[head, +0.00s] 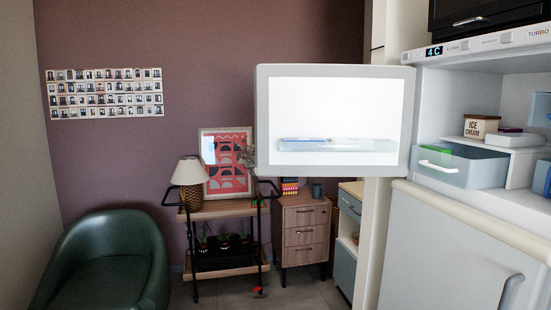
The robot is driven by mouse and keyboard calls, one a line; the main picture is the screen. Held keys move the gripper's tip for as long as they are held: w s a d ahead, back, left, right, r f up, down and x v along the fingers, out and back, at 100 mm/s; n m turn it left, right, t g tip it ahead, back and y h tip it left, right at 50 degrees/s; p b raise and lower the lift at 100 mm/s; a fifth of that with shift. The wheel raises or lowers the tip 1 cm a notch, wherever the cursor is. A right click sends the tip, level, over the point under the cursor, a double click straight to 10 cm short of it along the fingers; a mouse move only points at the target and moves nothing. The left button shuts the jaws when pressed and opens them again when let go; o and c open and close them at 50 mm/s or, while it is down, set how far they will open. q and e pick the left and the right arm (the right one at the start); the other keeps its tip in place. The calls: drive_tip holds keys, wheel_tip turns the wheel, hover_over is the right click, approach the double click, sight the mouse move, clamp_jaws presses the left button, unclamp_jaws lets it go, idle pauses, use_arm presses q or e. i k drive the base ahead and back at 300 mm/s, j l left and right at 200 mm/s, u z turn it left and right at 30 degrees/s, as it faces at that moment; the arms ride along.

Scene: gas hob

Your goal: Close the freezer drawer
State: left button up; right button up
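The freezer compartment stands open at the right of the head view. Its grey-blue drawer (475,173) has a white handle (438,167) on the front, and a green item (436,149) shows inside. The drawer appears to stand out toward the front; how far is hard to tell. The freezer door (262,120) is swung open to the left, its white inner side facing me. My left gripper is not in view.
An ice cream box (480,127) and a pale container (515,140) sit on the white shelf beside and above the drawer. The closed lower door (440,250) is below. A green armchair (105,265) and a cart (225,208) stand far back left.

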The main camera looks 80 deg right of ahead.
sight(469, 183)
drive_tip(key=z, duration=3.65)
